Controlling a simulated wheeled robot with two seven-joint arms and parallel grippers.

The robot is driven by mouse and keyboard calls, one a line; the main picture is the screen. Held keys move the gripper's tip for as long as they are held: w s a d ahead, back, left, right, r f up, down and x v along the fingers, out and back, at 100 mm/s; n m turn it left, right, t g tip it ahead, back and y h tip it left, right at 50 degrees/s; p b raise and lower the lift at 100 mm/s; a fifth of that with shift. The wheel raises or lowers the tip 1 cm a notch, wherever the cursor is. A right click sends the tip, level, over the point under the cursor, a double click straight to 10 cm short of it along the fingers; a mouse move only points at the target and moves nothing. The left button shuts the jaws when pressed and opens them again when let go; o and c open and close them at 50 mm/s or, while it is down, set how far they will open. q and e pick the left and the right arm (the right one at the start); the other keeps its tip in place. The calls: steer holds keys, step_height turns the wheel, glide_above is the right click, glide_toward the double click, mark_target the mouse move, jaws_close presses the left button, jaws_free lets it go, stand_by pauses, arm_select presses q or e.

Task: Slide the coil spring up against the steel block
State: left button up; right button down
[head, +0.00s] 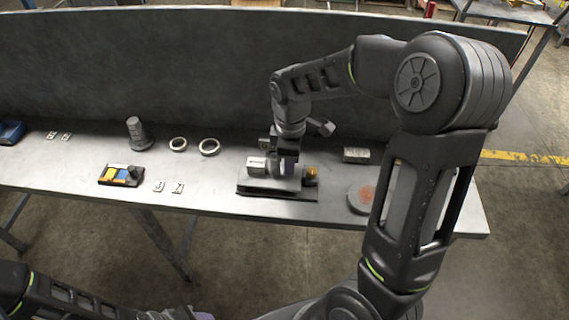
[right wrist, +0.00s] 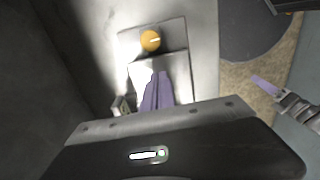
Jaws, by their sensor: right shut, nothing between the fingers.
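My right gripper (head: 285,168) points down over a low dark stand (head: 270,193) near the table's front edge; it is shut and empty. Its purple fingers (right wrist: 156,92) also show in the right wrist view. A pale block (head: 258,165) sits on the stand left of the fingers. An orange round piece (head: 311,173) is at its right end, also in the right wrist view (right wrist: 150,41). A grey block (head: 356,155) lies further right; I cannot tell which block is the steel one. I cannot make out the coil spring. My left gripper (right wrist: 265,85) shows partly; its opening is unclear.
A grey disc (head: 361,198) with a reddish patch lies right of the stand. Two rings (head: 209,147), a stepped grey cylinder (head: 137,133) and a small tray (head: 121,175) with blue and yellow parts are left. Number cards lie between. A dark panel (head: 180,70) stands behind.

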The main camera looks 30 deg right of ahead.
steer(key=shift+r+p, duration=1.25)
steer(key=shift+r, duration=0.35)
step_height(320, 180, up, 5)
steer(key=p, duration=0.3)
steer(key=shift+f+p, duration=0.1)
steer(key=shift+p, duration=0.25)
